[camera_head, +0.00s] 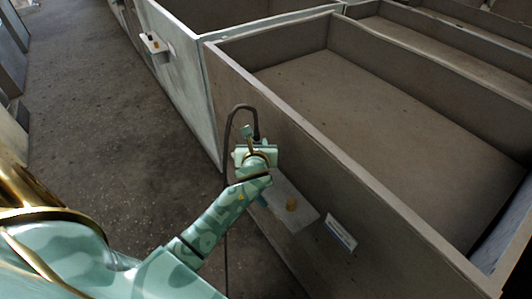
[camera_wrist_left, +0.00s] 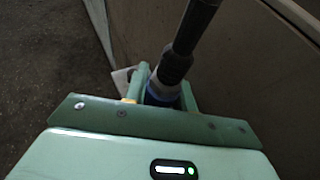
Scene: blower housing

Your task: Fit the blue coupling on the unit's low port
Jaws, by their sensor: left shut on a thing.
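My left gripper (camera_head: 256,148) is beside the near wall of a big grey housing (camera_head: 340,180). In the left wrist view its fingers are shut on the blue coupling (camera_wrist_left: 160,94), which has a black hose (camera_wrist_left: 182,48) rising from it. In the head view the blue part is hidden by the gripper; the hose (camera_head: 231,125) loops up and hangs down behind the arm. A brass port (camera_head: 291,204) sits on a pale plate (camera_head: 297,218) low on the housing wall, right of and below the gripper in the picture. The coupling looks apart from it. The right gripper is not in view.
A blue-and-white label (camera_head: 341,232) is on the wall right of the plate. A second housing (camera_head: 190,75) stands behind, with a similar small plate and port (camera_head: 153,43). Bare dark floor (camera_head: 100,100) lies to the left. The housing's open top (camera_head: 390,130) is empty.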

